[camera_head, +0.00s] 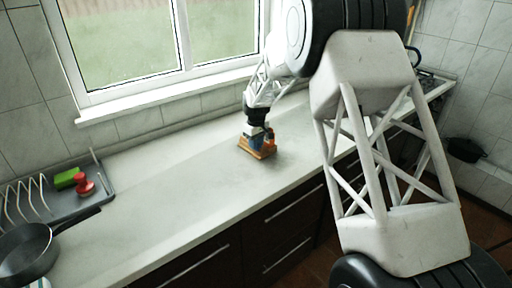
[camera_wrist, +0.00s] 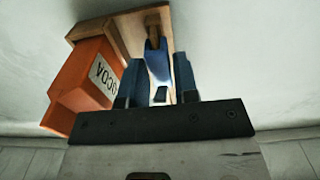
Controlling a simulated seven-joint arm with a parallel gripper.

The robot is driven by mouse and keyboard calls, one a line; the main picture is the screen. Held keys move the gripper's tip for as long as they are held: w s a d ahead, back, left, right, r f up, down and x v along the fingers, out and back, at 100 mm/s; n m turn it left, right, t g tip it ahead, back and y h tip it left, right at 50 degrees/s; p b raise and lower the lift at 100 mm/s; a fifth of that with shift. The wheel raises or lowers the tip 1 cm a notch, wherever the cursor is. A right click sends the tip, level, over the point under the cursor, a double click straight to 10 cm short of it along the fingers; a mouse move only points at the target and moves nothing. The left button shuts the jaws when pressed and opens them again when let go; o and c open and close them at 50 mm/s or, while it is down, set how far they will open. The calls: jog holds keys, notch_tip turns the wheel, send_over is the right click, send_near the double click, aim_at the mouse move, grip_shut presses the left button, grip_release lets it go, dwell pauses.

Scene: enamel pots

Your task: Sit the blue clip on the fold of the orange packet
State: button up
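The orange packet (camera_wrist: 86,76), with dark lettering on a pale label, lies tilted against a wooden holder (camera_wrist: 118,24) in the wrist view. Both show small on the counter in the head view, where the packet (camera_head: 261,152) sits below my gripper. A blue clip (camera_wrist: 155,62) stands in the wooden holder, right of the packet. My gripper (camera_wrist: 158,84) points down with its two blue fingers on either side of the clip. Gaps show between fingers and clip, so it looks open. My gripper (camera_head: 258,131) hides part of the clip and holder in the head view.
A dark tray (camera_head: 75,202) with a rack, a green block (camera_head: 66,178) and a red object (camera_head: 85,186) lies at the left. A dark pan (camera_head: 26,248) stands at the near left. The pale counter (camera_head: 165,195) between is clear. A window is behind.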

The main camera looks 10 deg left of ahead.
grip_shut()
jog(key=shift+r, duration=0.1)
jog(key=shift+r, duration=0.75)
notch_tip(320, 180, up, 2)
jog(key=s+d, duration=0.2)
jog(key=s, duration=0.5)
jog(key=s+d+r, duration=0.1)
jog(key=s+d, duration=0.2)
jog(key=s, duration=0.5)
jog(key=shift+r, duration=0.2)
jog(key=shift+d, duration=0.1)
jog(key=w+r, duration=0.2)
jog(key=w, duration=0.4)
jog(key=w+r, duration=0.3)
jog(key=w, duration=0.4)
jog(key=w+r, duration=0.3)
jog(key=w, duration=0.3)
jog(key=shift+w+a+r, duration=0.2)
jog(key=shift+w+a, duration=0.15)
jog(key=shift+a, duration=0.05)
